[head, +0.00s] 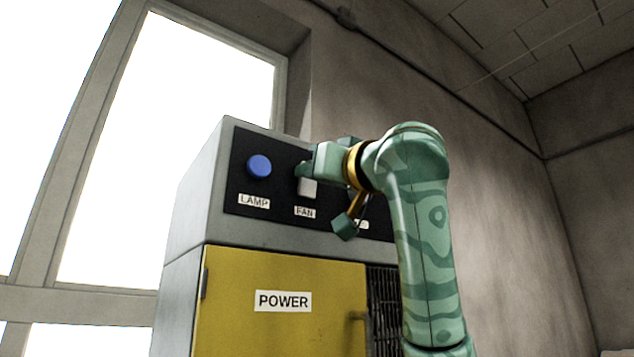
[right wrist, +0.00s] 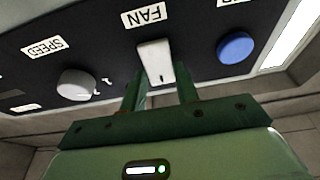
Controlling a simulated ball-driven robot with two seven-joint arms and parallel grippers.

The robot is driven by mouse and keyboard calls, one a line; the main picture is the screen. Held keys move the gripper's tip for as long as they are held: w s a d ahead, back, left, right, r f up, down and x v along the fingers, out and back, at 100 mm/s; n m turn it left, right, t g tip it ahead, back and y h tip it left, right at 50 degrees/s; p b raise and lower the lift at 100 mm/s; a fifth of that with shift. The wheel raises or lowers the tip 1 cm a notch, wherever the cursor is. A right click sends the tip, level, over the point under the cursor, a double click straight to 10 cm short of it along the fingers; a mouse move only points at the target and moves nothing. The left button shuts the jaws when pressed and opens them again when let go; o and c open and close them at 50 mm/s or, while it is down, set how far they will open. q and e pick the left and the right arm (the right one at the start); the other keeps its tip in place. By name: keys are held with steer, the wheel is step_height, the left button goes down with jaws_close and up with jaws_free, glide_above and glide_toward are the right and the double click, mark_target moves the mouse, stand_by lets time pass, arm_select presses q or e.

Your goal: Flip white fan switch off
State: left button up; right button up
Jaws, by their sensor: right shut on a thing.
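The white fan switch (head: 308,188) sits on the black panel above its FAN label (head: 305,212). It also shows in the right wrist view (right wrist: 154,55), upright between the two green fingertips. My right gripper (head: 304,171) is at the switch and shut on it, partly covering it in the head view; the right wrist view shows the fingers (right wrist: 161,80) on either side of it. My left gripper is not in view.
A blue LAMP button (head: 259,166) is left of the switch in the head view. A white SPEED knob (right wrist: 77,84) is on the other side, hidden by my arm in the head view. Below is a yellow POWER door (head: 283,325) with a handle.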

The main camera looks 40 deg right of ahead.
steer(key=o, duration=1)
steer(key=b+v, duration=0.8)
steer(key=v, duration=0.8)
steer(key=shift+s+b, duration=0.1)
steer(key=shift+b, duration=0.2)
steer(key=shift+f, duration=0.1)
